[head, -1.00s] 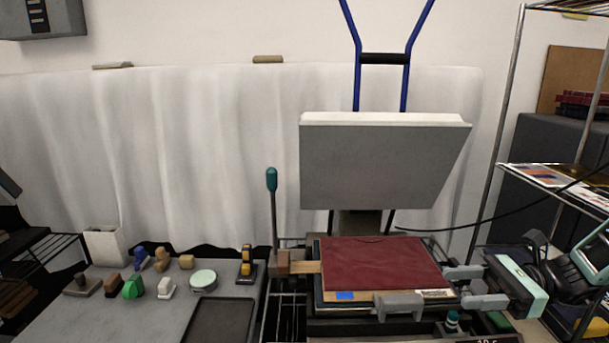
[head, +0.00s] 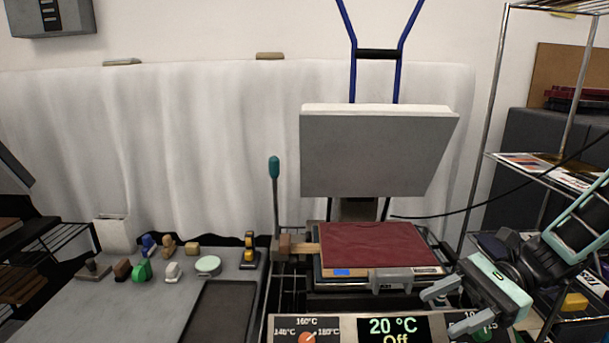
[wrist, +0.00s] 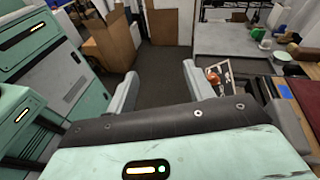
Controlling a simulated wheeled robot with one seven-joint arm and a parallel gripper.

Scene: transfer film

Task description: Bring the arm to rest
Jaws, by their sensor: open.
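My gripper (head: 446,306) is at the lower right of the head view, in front of and to the right of the heat press. Its two grey fingers are apart and nothing is between them. In the wrist view the open fingers (wrist: 160,85) point toward the bare floor, with my green body at the left. The press's upper plate (head: 375,152) is raised and tilted. A dark red sheet (head: 375,246) lies on the lower bed, apart from my gripper. The control panel (head: 345,329) reads 20 °C and Off.
A grey worktop (head: 160,299) at the left holds several small stamps, a pale round dish (head: 208,266) and a dark tray (head: 222,310). A wire shelf (head: 545,175) stands at the right. In the wrist view, cardboard boxes (wrist: 112,40) stand beyond free floor (wrist: 165,65).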

